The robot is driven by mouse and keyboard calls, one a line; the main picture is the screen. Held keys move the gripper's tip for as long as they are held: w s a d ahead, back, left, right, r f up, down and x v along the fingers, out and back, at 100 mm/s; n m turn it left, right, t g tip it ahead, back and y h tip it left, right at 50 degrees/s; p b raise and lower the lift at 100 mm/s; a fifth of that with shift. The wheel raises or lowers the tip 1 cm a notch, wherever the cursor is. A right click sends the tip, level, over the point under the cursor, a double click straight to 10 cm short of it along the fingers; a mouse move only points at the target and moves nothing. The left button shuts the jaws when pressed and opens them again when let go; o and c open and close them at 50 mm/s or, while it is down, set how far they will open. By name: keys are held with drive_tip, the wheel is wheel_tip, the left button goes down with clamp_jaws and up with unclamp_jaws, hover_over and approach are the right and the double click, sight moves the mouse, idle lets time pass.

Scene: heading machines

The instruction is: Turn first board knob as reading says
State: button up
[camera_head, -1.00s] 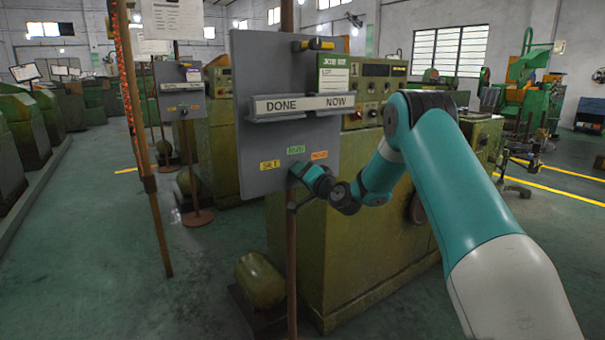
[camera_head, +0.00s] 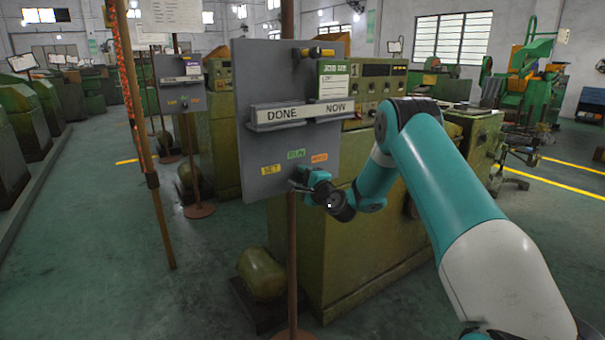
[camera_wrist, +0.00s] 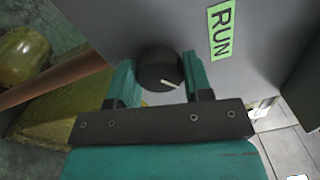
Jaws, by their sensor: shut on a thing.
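The first board (camera_head: 285,90) is a grey panel on a rusty post, with a "DONE NOW" strip (camera_head: 300,112) on a ledge. Low on it are a yellow SET label (camera_head: 271,170), a green RUN label (camera_head: 296,154) and an orange label (camera_head: 319,158) too small to read. My gripper (camera_head: 298,181) is at the board below these labels and hides the knob in the head view. In the wrist view the black round knob (camera_wrist: 158,68) with a white pointer line sits between my teal fingers, which are shut on it. The pointer aims right and slightly down in that view. RUN (camera_wrist: 221,28) shows at upper right.
A green heading machine (camera_head: 350,255) stands close behind the board, with a rounded green tank (camera_head: 262,273) at its foot. A second board (camera_head: 183,80) is farther back. Floor at left is open.

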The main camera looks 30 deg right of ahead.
drive_tip(key=shift+m+p, duration=0.3)
drive_tip(key=shift+m, duration=0.3)
drive_tip(key=o, duration=0.9)
drive_tip(key=s+b, duration=0.4)
drive_tip(key=s, duration=0.1)
drive_tip(key=s+b, duration=0.5)
drive_tip(key=s, duration=0.1)
drive_tip(key=s+f+b, duration=0.1)
drive_tip(key=s+b, duration=0.3)
drive_tip(key=s, duration=0.2)
drive_tip(key=shift+s, duration=0.25)
